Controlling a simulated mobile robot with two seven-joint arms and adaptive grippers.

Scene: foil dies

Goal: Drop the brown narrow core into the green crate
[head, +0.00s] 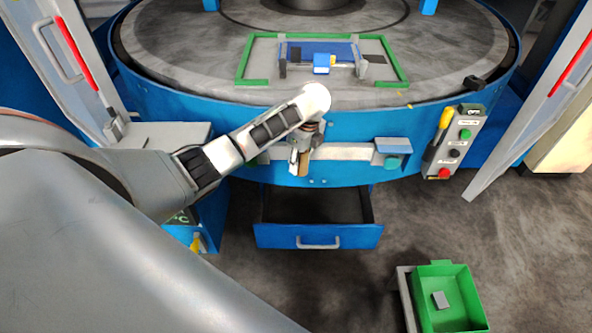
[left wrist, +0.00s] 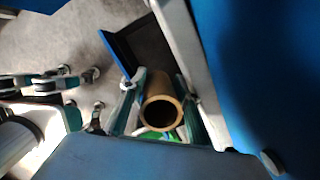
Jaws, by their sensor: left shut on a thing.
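The brown narrow core (head: 304,164) is a short hollow tube held by my left gripper (head: 300,154). In the left wrist view the core (left wrist: 158,88) sits between the two fingers of the left gripper (left wrist: 159,98), with its open end facing the camera. In the head view it hangs in front of the blue round machine's side, above the open drawer. The green crate (head: 467,322) is on the floor at the lower right, well apart from the gripper. A small grey block (head: 441,300) lies inside it. My right gripper is not in view.
An open blue drawer (head: 318,236) juts out below the gripper. The round machine table (head: 200,60) carries a green frame (head: 258,83) with a blue piece inside. A button panel (head: 456,145) hangs at the right. Dark floor is clear between drawer and crate.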

